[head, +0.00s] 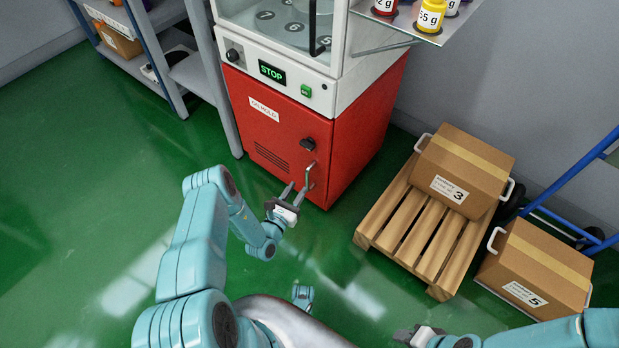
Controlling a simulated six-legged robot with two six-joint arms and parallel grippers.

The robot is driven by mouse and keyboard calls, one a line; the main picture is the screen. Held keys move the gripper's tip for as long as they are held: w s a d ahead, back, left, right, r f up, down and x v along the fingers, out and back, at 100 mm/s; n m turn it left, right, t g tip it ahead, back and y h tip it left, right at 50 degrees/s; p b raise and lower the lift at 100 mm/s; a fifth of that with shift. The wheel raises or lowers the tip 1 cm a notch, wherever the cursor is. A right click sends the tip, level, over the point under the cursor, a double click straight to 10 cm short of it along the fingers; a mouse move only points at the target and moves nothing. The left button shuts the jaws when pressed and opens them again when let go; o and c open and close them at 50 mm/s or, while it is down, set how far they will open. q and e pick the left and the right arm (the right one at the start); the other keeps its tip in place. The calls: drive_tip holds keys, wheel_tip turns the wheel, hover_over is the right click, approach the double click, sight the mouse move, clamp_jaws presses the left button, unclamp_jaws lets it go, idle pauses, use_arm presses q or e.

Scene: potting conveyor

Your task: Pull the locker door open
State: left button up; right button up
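The red locker door (262,135) carries a white "ON HOLD" label and vent slots, and looks closed flush with its cabinet. A dark latch knob (308,144) sits near its right edge, with a grey vertical bar handle (311,174) below it. My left gripper (297,188) is in front of the door's lower right, its two fingers apart and pointing at the handle. The right finger overlaps the lower end of the handle; whether they touch I cannot tell. My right gripper (418,334) is low at the bottom edge, far from the door, its fingers unclear.
Above the door is a white machine with a green "STOP" display (272,72). A wooden pallet (424,232) with a cardboard box (462,170) stands to the right, beside a second box (535,270). Grey shelving (190,75) stands left. Green floor before the door is clear.

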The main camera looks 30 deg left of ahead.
sight(307, 175)
use_arm(q)
drive_tip(key=w, duration=0.2)
drive_tip(key=w+b, duration=0.1)
drive_tip(key=w, duration=0.2)
drive_tip(key=w+b, duration=0.1)
drive_tip(key=w, duration=0.1)
drive_tip(key=shift+w+a, duration=0.2)
drive_tip(key=shift+a, duration=0.15)
drive_tip(key=shift+c, duration=0.3)
clamp_jaws()
